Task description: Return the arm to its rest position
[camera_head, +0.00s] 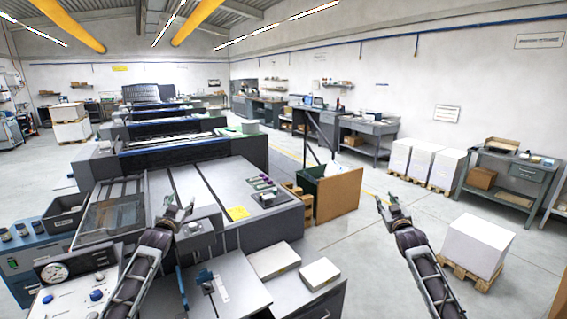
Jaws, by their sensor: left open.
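My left gripper (180,207) is open and empty over the grey front deck of the press (215,190), beside a small grey box-shaped unit (197,237). Its arm comes in from the bottom left. My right gripper (387,203) is held up over the open floor, to the right of the wooden bin. Its fingers look spread apart, with nothing between them. Its arm comes in from the bottom right.
A control panel with a gauge (65,268) stands at the lower left. White paper stacks (268,258) lie on the grey cabinet top. A wooden bin (338,194) stands centre right. A white block on a pallet (478,245) is at the right. The floor (350,265) between is clear.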

